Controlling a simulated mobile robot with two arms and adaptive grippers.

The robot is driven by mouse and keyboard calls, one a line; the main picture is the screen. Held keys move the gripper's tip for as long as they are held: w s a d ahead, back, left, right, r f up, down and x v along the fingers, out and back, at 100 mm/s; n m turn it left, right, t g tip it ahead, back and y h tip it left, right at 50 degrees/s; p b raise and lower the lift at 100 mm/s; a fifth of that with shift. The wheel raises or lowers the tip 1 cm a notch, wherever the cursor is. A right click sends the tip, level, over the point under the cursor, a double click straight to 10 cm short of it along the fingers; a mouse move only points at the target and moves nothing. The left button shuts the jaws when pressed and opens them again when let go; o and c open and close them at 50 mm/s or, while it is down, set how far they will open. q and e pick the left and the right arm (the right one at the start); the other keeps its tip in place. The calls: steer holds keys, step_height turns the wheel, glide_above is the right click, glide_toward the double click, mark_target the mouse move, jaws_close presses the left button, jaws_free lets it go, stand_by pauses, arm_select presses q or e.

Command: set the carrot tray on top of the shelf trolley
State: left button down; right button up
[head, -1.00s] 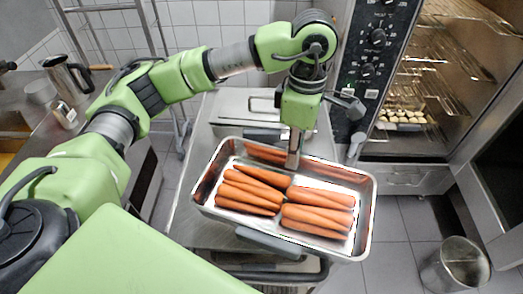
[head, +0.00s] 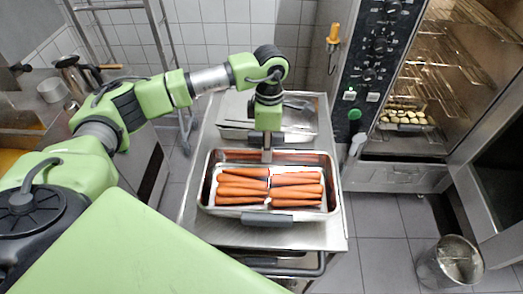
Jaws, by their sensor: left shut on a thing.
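The carrot tray (head: 331,187) is a shallow metal pan with a grey handle on its near side. Several carrots (head: 292,190) lie in it in two side-by-side groups. My left gripper (head: 267,156) comes down from above and is shut on the tray's far side; its fingertips are partly hidden. The tray looks level and sits over the near part of the shelf trolley's metal top (head: 335,231). I cannot tell whether it touches the top or hangs just above it. My right gripper is not in view.
A covered metal pan (head: 238,108) occupies the back of the trolley top. An open oven (head: 440,60) with wire racks and a tray of food stands at right. A metal bin (head: 450,262) is on the floor at lower right. A counter with a jug (head: 75,75) is at left.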

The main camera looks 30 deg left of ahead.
arm_select(q)
steer(key=shift+w+a+f+p, duration=0.35)
steer(key=shift+a+f, duration=0.4)
steer(key=shift+f, duration=0.15)
steer(key=shift+a+f, duration=0.25)
steer(key=shift+f, duration=0.05)
step_height(320, 180, down, 3)
steer(key=shift+a+r+p, duration=0.1)
steer(key=shift+r+p, duration=0.05)
steer(key=shift+p, duration=1.1)
steer(key=shift+w+f, duration=0.1)
steer(key=shift+f, duration=0.25)
steer(key=shift+f, duration=0.1)
steer(key=c, duration=1.9)
jaws_free()
